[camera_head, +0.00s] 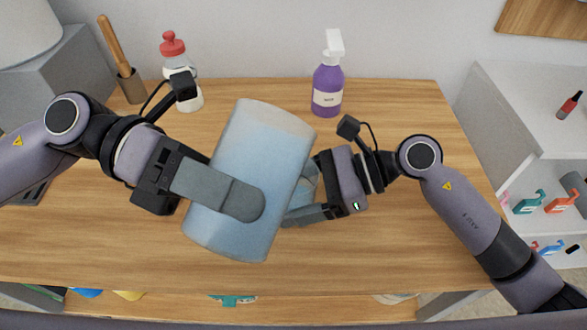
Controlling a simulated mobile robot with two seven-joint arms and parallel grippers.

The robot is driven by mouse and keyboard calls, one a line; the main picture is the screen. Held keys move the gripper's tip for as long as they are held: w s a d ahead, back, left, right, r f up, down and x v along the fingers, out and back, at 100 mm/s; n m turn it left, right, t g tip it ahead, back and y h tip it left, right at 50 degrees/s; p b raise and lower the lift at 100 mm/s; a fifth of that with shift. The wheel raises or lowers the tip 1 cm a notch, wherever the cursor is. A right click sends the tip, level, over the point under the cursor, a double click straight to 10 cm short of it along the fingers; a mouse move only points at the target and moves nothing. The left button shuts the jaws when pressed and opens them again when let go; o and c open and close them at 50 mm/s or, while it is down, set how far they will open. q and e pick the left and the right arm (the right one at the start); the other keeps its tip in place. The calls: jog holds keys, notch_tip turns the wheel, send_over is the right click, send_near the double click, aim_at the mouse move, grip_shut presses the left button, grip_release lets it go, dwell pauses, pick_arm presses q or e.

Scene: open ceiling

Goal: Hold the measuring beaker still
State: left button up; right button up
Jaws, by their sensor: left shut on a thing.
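The measuring beaker (262,150) is a large, light blue, see-through-looking cylinder in the middle of the head view, over the wooden table. It leans a little, with its top toward the right. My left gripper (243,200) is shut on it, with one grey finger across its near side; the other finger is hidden. My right gripper (298,205) is just right of the beaker, with its fingertips partly hidden behind it. A light blue patch shows between the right fingers; I cannot tell whether it is part of the beaker or whether they grip it.
A purple spray bottle (327,90) and a red-capped bottle (188,95) stand at the back of the table (400,110). A holder with a wooden-handled tool (131,88) is at the back left. White shelves (500,105) stand at the right.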

pick_arm(q)
jog(key=shift+r+n, duration=0.2)
jog(key=shift+n, duration=0.2)
dwell(1.3)
